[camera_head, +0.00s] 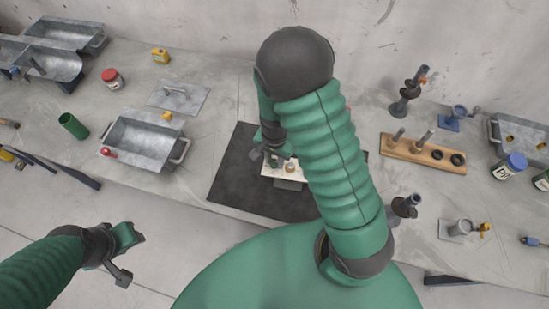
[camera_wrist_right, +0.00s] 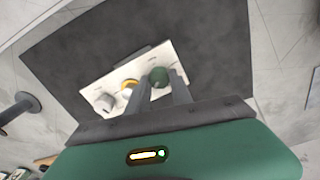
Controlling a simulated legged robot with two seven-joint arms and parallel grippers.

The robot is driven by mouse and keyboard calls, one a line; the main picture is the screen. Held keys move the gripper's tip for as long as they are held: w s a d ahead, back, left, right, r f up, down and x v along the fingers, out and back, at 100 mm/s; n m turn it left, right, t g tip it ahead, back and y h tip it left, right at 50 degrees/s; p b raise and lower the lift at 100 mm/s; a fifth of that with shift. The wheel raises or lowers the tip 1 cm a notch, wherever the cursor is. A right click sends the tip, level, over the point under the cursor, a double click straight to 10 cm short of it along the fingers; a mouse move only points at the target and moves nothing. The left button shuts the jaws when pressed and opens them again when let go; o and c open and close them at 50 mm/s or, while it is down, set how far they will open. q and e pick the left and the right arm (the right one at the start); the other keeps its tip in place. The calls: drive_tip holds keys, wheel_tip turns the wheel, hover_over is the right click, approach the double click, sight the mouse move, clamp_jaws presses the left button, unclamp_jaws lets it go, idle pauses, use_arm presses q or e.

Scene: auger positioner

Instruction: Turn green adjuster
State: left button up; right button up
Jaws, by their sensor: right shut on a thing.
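A white panel (camera_wrist_right: 115,88) lies on a dark mat and carries a row of knobs: a grey one (camera_wrist_right: 105,103), a yellow-ringed one (camera_wrist_right: 129,86) and the round green adjuster (camera_wrist_right: 158,76). My right gripper (camera_wrist_right: 165,84) is shut on the green adjuster, one finger on each side of it. In the head view my right gripper (camera_head: 271,156) is at the far-left part of the panel (camera_head: 270,172), and my arm hides part of that area. My left gripper (camera_head: 128,254) hangs in front of the table, away from the panel; its jaw gap is unclear.
The dark mat (camera_head: 228,186) lies on the grey table. A metal tray (camera_head: 140,143), a green cup (camera_head: 72,125) and a red-lidded jar (camera_head: 112,78) stand on the left. A wooden block with pegs (camera_head: 420,151) and a blue-lidded jar (camera_head: 509,166) stand on the right.

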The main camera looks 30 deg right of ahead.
sight(275, 161)
drive_tip(key=shift+d, duration=0.1)
clamp_jaws()
drive_tip(key=shift+n, duration=0.9)
idle(1.1)
drive_tip(key=o, duration=1)
unclamp_jaws()
drive_tip(key=shift+r, duration=0.15)
wheel_tip(275, 161, up, 17)
drive_tip(key=shift+f, duration=0.2)
drive_tip(key=shift+f, duration=0.1)
